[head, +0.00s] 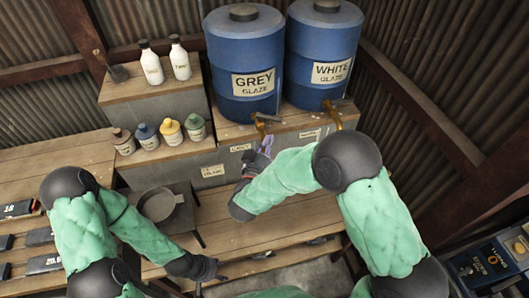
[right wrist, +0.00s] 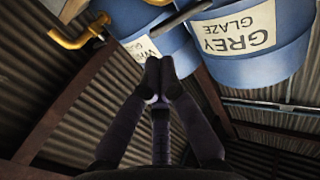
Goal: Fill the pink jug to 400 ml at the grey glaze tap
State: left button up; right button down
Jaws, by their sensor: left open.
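The blue grey-glaze barrel (head: 240,50) stands on a raised bench at the back, with its brass tap (head: 262,122) low at the front. My right gripper (head: 266,146) is just below that tap. In the right wrist view its dark fingertips (right wrist: 161,76) are together with nothing seen between them. The grey-glaze barrel also shows there (right wrist: 270,45), and a brass tap (right wrist: 78,38) is at upper left. My left gripper (head: 218,270) is open and low at the front edge of the wooden bench. I cannot make out the pink jug in either view.
The white-glaze barrel (head: 322,45) stands right of the grey one. Small bottles (head: 148,136) line a ledge, and two white bottles (head: 165,65) stand higher. A round grey pan (head: 158,204) rests between my arms. Bare bench (head: 222,215) lies beside it.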

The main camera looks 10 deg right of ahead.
aim_at(277, 121)
pick_arm(q)
jog(key=shift+f, duration=0.3)
pick_arm(e)
jog(key=x, duration=0.7)
